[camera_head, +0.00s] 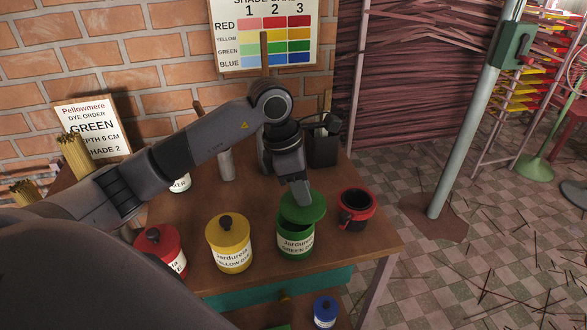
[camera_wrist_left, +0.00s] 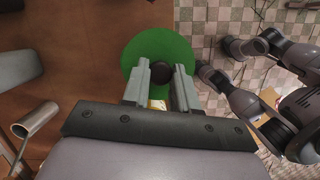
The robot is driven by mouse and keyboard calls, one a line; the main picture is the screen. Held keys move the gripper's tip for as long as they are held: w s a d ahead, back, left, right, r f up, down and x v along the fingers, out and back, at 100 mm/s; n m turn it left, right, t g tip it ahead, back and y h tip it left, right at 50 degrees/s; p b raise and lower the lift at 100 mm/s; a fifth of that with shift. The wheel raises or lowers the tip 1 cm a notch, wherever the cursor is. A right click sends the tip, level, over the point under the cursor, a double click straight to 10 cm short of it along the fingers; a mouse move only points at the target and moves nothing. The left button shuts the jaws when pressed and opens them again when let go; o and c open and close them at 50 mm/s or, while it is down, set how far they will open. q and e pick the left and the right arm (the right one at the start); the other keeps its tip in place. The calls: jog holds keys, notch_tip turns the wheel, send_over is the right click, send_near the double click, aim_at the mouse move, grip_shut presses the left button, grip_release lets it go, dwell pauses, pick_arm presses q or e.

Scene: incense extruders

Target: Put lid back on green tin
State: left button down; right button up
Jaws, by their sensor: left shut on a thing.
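The green tin (camera_head: 296,242) stands upright near the table's front edge in the head view, with a white label on its front. Its green lid (camera_head: 310,212) is over the tin's mouth, shifted slightly right of it. I cannot tell whether the lid touches the rim. My left gripper (camera_head: 303,196) is shut on the lid's knob from above. In the left wrist view, the green lid (camera_wrist_left: 150,50) shows its dark knob (camera_wrist_left: 160,71) between the fingertips of my left gripper (camera_wrist_left: 160,88). The lid hides the tin's opening. I cannot make out my right gripper.
A yellow tin (camera_head: 232,258) and a red tin (camera_head: 160,240), both lidded, stand left of the green tin. A red-rimmed black pot (camera_head: 355,210) stands close on its right. A dark holder (camera_head: 322,150) is behind. A blue tin (camera_head: 325,309) sits lower, in front.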

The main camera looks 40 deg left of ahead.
aim_at(292, 197)
pick_arm(q)
jog(key=n, duration=0.1)
jog(key=a+r+n, duration=0.1)
jog(key=a+n+y, duration=0.1)
jog(key=n, duration=0.1)
jog(key=shift+w+r+t+p, duration=0.15)
jog(key=shift+w+t+p, duration=0.15)
jog(key=shift+t, duration=0.1)
jog(key=shift+a+n, duration=0.15)
jog(key=shift+n, duration=0.25)
jog(key=shift+f+b, duration=2.4)
jog(key=shift+f, duration=0.8)
jog(key=shift+f+b, duration=0.15)
jog(key=shift+b, duration=0.15)
jog(key=shift+c, duration=1.6)
grip_release()
